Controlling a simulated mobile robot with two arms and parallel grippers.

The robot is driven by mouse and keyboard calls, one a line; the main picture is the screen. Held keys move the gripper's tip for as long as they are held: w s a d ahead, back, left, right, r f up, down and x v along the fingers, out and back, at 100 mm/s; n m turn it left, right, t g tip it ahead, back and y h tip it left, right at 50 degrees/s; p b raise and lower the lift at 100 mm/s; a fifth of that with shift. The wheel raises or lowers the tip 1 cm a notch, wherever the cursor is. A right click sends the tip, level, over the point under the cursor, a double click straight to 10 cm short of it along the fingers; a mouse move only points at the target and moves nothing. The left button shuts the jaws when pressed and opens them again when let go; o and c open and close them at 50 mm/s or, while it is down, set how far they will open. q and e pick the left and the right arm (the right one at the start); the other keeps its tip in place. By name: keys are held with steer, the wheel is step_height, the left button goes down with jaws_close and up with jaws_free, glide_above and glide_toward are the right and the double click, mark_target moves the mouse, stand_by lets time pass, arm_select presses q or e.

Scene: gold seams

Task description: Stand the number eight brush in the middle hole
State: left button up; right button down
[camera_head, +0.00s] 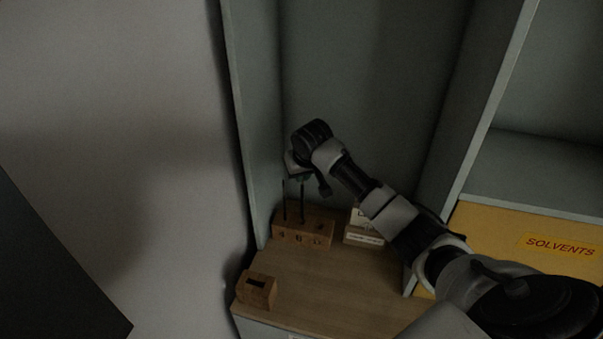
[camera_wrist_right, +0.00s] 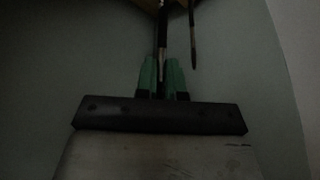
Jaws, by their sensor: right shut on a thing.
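The wooden brush block (camera_head: 290,238) stands at the back left of the wooden surface, with dark marks on its front that are too dim to read surely. Two thin dark brushes rise upright at it: a left one (camera_head: 285,203) and one nearer the middle (camera_head: 302,205). My right gripper (camera_head: 299,178) is above the block. In the right wrist view its green fingertips (camera_wrist_right: 163,80) are shut on a brush (camera_wrist_right: 162,35), and another brush (camera_wrist_right: 193,35) stands apart to the right. Whether the held brush's lower end is in a hole is not clear. My left gripper is not in view.
A small wooden block with a dark slot (camera_head: 257,288) sits at the front left edge. Pale labelled boxes (camera_head: 363,236) stand right of the brush block. A yellow SOLVENTS panel (camera_head: 560,246) is at right. Cabinet walls close in the left and back; the middle wooden surface (camera_head: 320,280) is clear.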

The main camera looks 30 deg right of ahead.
mark_target(303, 186)
steer(key=shift+f, duration=0.65)
stand_by(1.0)
steer(key=shift+f, duration=0.55)
steer(key=shift+f, duration=1.75)
steer(key=c, duration=1.2)
jaws_free()
steer(key=shift+o, duration=0.2)
